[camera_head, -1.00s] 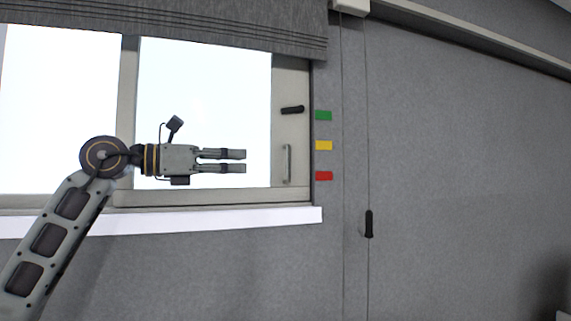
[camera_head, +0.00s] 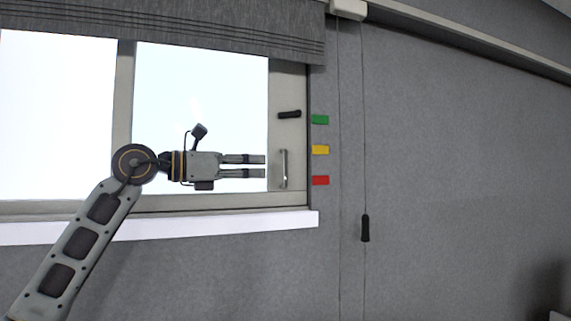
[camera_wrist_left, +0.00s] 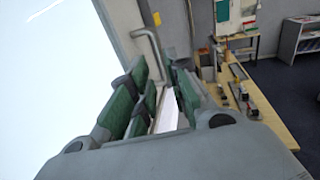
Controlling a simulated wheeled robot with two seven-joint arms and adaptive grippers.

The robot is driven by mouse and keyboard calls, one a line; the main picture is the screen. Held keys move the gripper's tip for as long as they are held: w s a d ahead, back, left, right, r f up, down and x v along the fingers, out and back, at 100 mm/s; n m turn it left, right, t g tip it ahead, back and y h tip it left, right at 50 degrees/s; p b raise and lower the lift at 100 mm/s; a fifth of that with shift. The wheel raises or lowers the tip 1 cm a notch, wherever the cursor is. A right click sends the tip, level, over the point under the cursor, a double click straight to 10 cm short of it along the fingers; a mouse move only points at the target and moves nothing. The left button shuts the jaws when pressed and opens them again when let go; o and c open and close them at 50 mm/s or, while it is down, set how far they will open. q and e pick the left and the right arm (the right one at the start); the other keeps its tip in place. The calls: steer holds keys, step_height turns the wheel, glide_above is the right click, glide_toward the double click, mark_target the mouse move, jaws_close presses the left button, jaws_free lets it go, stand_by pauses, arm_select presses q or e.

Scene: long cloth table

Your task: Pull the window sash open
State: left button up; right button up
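The window sash (camera_head: 288,90) has a pale frame around a bright pane and looks shut. A vertical bar handle (camera_head: 283,168) is on its right stile; it also shows ahead of the fingers in the left wrist view (camera_wrist_left: 152,50). A black latch lever (camera_head: 289,114) lies nearly level above the handle. My left gripper (camera_head: 265,166) is open and empty, with a gap between its fingers. It points right, its fingertips just left of the handle in the head view and apart from it. My right gripper is not in view.
A white sill (camera_head: 200,225) runs below the window, and a grey blind (camera_head: 200,25) hangs above. Green (camera_head: 320,119), yellow (camera_head: 320,150) and red (camera_head: 320,180) tags are on the wall. A cord with a black pull (camera_head: 365,228) hangs right. A cluttered table (camera_wrist_left: 285,130) shows in the wrist view.

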mark_target(285, 182)
arm_select(q)
steer(key=p+x, duration=0.2)
steer(key=x, duration=0.6)
steer(key=shift+w+d+p, duration=0.1)
steer(key=shift+d+p, duration=0.05)
steer(key=shift+p, duration=0.25)
steer(key=shift+w+d, duration=0.1)
steer(key=shift+d, duration=0.05)
steer(key=shift+f, duration=0.1)
jaws_close()
